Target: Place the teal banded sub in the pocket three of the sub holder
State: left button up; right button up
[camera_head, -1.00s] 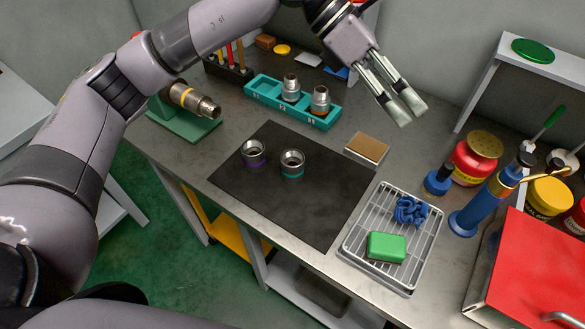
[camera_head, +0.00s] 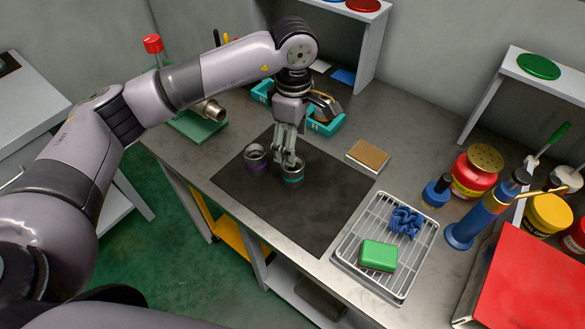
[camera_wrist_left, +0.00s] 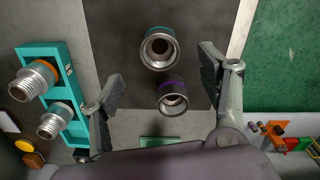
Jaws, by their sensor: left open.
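The teal banded sub (camera_head: 292,174), a short metal ring with a teal band, stands upright on the dark mat. In the left wrist view it (camera_wrist_left: 158,48) lies ahead, between the lines of the fingers. My left gripper (camera_head: 287,160) points down, open and empty, right over or beside this sub; contact cannot be told. The purple banded sub (camera_head: 256,157) stands close by on the left. The teal sub holder (camera_head: 328,127) is mostly hidden behind my arm. The left wrist view shows the holder (camera_wrist_left: 82,128) with two threaded subs in it. My right gripper is out of view.
The dark mat (camera_head: 315,215) is clear in front of the subs. A brown block (camera_head: 368,156) and a wire tray (camera_head: 350,245) with a green block lie to the right. A green stand with a metal fitting (camera_head: 207,112) is behind left.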

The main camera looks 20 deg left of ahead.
aim_at(293, 172)
pick_arm(q)
notch_tip(293, 172, down, 8)
jog(key=p, duration=0.2)
jog(key=shift+r+p, duration=0.1)
jog(key=shift+p, duration=0.3)
jog(key=shift+f, duration=0.3)
jog(key=shift+c, duration=0.5)
jog(key=c, duration=1.3)
jog(key=shift+w, duration=0.1)
jog(key=shift+c, duration=1.1)
jog(key=shift+r, duration=0.15)
